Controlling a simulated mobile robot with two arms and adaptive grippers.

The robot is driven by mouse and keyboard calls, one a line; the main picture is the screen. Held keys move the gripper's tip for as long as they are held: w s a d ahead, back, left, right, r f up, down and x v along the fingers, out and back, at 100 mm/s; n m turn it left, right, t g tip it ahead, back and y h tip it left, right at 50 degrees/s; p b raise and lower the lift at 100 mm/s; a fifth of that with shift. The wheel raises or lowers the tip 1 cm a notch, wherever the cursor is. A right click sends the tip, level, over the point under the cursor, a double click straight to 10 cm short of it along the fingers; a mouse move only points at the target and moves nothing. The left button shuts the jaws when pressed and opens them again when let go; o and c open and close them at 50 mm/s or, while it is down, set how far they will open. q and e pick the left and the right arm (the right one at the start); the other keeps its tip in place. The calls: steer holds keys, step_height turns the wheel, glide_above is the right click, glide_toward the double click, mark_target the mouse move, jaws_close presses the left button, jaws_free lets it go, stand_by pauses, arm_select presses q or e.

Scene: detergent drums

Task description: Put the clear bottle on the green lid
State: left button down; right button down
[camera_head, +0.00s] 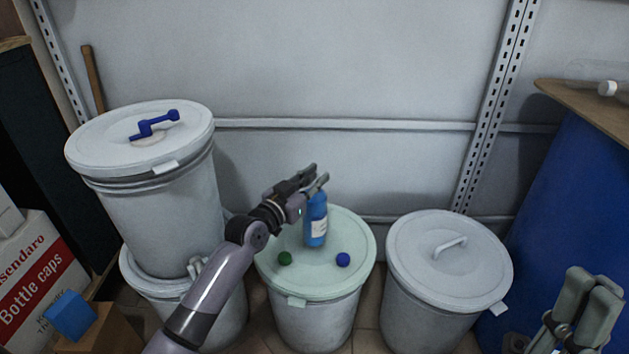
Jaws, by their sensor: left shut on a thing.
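The pale green lid (270,235) covers the middle drum. My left gripper (318,180) is shut on a blue bottle (316,220) with a white label. The bottle is upright at the lid's middle; I cannot tell whether its base touches the lid. A clear bottle with a white cap (607,88) seems to lie on a brown board (590,103) at the far right, partly cut off by the picture edge. My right gripper (594,280) is at the lower right, away from both; its fingers are close together, and their gap is unclear.
A green ball (285,258) and a blue ball (343,260) lie on the green lid's front. A grey lidded drum (430,265) stands right, stacked drums (165,210) left. A blue drum (560,200) is under the board. A blue block (70,316) sits lower left.

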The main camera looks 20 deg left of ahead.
arm_select(q)
steer(key=shift+r, duration=0.15)
steer(key=c, duration=1.4)
jaws_free()
steer(key=shift+f, duration=0.2)
steer(key=shift+c, duration=0.2)
steer(key=shift+r, duration=0.15)
